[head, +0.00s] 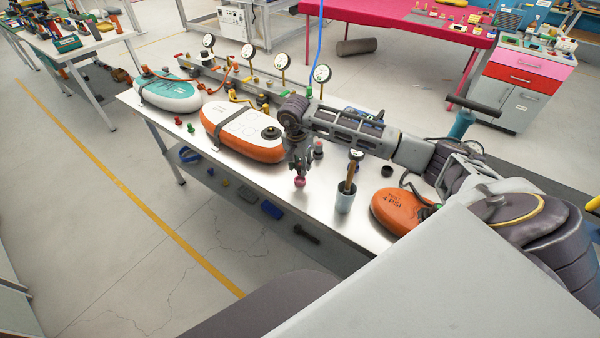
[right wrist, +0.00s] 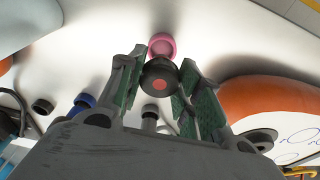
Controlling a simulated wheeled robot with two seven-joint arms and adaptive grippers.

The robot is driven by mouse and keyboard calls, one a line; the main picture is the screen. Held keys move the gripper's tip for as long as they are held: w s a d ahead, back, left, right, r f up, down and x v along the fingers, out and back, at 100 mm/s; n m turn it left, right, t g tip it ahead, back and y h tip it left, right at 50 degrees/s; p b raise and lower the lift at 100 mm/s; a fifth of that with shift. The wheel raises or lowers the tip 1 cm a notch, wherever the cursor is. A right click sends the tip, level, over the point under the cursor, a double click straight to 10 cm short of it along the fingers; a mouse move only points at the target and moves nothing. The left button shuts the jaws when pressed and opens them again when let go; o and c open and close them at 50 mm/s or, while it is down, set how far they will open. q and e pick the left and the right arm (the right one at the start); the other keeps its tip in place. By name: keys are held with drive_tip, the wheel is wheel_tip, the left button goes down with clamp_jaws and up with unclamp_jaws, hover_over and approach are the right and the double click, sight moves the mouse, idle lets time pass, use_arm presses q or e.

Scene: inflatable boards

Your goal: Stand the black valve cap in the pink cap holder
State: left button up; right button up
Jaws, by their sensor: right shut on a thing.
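In the head view the pink cap holder (head: 299,183) stands on the metal table, directly below the right gripper (head: 299,168) pointing down. The cap is hard to make out there among the fingers. My left gripper is not in view.
A grey cup with brushes (head: 345,200) stands right of the holder. An orange and white board (head: 240,140) lies to the left, an orange board end (head: 395,212) to the right. Pressure gauges (head: 283,61) line the back. The table in front of the holder is clear.

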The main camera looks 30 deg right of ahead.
drive_tip(key=shift+f, duration=0.8)
wheel_tip(320, 180, down, 2)
drive_tip(key=shift+f, duration=0.25)
drive_tip(key=shift+f+p, duration=0.15)
drive_tip(key=shift+p, duration=0.15)
drive_tip(key=shift+f, duration=0.1)
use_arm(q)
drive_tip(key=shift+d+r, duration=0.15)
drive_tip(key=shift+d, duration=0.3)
use_arm(e)
drive_tip(key=shift+f, duration=0.1)
drive_tip(key=o, duration=0.9)
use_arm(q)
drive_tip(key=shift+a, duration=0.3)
use_arm(e)
drive_tip(key=shift+o, duration=0.3)
